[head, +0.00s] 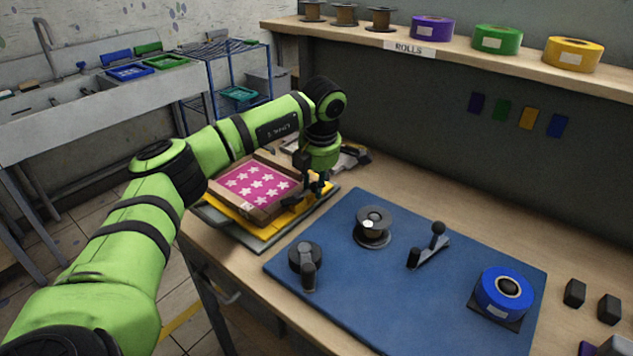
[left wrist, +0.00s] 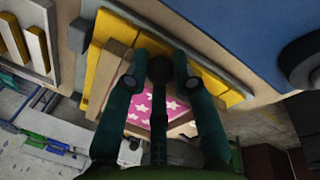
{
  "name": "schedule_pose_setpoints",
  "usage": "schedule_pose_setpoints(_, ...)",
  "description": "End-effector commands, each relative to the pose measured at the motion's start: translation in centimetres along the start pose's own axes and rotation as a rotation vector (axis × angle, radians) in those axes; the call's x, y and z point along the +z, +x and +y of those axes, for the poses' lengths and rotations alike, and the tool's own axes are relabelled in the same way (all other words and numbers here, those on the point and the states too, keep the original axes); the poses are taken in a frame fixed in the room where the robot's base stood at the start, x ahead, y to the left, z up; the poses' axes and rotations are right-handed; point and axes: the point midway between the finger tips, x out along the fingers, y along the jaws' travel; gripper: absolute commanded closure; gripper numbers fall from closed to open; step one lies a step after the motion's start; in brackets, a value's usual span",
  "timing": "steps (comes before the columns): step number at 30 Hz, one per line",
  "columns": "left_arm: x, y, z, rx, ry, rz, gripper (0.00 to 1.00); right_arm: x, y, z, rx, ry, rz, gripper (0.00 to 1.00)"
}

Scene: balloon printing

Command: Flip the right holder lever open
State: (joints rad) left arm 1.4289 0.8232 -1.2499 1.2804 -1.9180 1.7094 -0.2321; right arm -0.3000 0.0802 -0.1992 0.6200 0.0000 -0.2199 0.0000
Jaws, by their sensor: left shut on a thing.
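A wooden-framed screen with a pink panel of white stars (head: 258,186) sits on a yellow board (head: 232,209) on the press at the back left of the table. The panel also shows in the left wrist view (left wrist: 146,104). My left gripper (head: 320,187) points down at the screen's right edge. The lever's arm is mostly hidden by the gripper. My right gripper is not in view.
A blue mat (head: 400,312) lies right of the press. On it are a round black piece with a handle (head: 306,262), a spool (head: 373,227), a ball-knobbed lever (head: 430,247) and a blue roll (head: 503,294). A shelf with rolls (head: 497,40) runs along the back.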

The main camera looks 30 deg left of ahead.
Motion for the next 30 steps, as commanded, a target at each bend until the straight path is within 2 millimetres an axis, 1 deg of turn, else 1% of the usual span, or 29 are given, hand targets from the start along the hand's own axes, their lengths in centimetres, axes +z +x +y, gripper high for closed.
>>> schedule_pose_setpoints(1,0.2,-0.2,0.2,0.0,-0.036,0.002,1.0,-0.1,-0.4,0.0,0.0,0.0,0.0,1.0)
schedule_pose_setpoints(6,0.1,-0.2,0.8,0.001,-0.157,0.024,1.0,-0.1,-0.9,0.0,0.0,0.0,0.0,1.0)
schedule_pose_setpoints(15,-0.1,0.0,1.4,0.001,-0.31,0.052,1.0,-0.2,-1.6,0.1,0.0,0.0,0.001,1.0)
schedule_pose_setpoints(21,-0.2,0.1,1.6,0.002,-0.355,0.059,1.0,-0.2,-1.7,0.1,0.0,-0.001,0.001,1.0)
schedule_pose_setpoints(30,-0.3,0.1,1.7,0.003,-0.365,0.06,1.0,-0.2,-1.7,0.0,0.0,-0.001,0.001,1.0)
